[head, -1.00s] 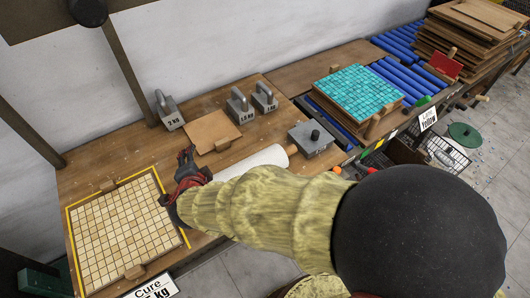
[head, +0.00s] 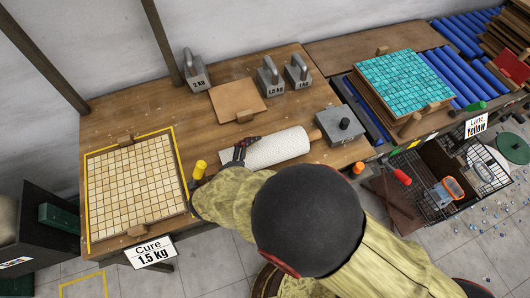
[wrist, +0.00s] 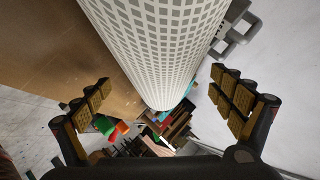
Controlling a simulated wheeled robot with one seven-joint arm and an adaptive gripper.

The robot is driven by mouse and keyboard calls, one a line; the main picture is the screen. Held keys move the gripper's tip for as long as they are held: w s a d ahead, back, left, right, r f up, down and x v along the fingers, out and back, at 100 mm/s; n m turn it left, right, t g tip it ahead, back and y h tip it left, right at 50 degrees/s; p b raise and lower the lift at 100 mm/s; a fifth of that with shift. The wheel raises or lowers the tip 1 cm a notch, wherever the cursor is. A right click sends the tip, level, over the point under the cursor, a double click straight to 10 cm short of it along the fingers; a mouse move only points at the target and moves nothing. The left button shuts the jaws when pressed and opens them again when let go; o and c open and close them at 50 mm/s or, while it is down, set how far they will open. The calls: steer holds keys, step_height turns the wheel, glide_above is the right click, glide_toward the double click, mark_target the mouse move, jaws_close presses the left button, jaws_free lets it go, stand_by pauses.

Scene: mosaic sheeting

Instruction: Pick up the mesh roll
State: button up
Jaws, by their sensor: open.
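The mesh roll (head: 278,147) is a white cylinder lying on the wooden workbench (head: 140,112), with a wooden handle at its right end. In the wrist view the roll (wrist: 158,40) shows a grey grid pattern and runs from the top edge down to the space between my fingers. My gripper (head: 240,150) is at the roll's left end in the head view, partly hidden by my arm. In the wrist view my gripper (wrist: 165,100) is open, with one padded finger on each side of the roll. I cannot tell whether either finger touches it.
A tile sheet in a yellow outline (head: 135,185) lies left of the roll, with a small yellow object (head: 199,170) between. Grey weights (head: 270,75) and a brown board (head: 238,98) are behind. A grey block (head: 340,125) stands close to the right handle.

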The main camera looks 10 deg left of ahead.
steer(key=shift+b+x, duration=0.35)
steer(key=shift+x, duration=1.15)
steer(key=shift+c, duration=1.3)
steer(key=c, duration=1.7)
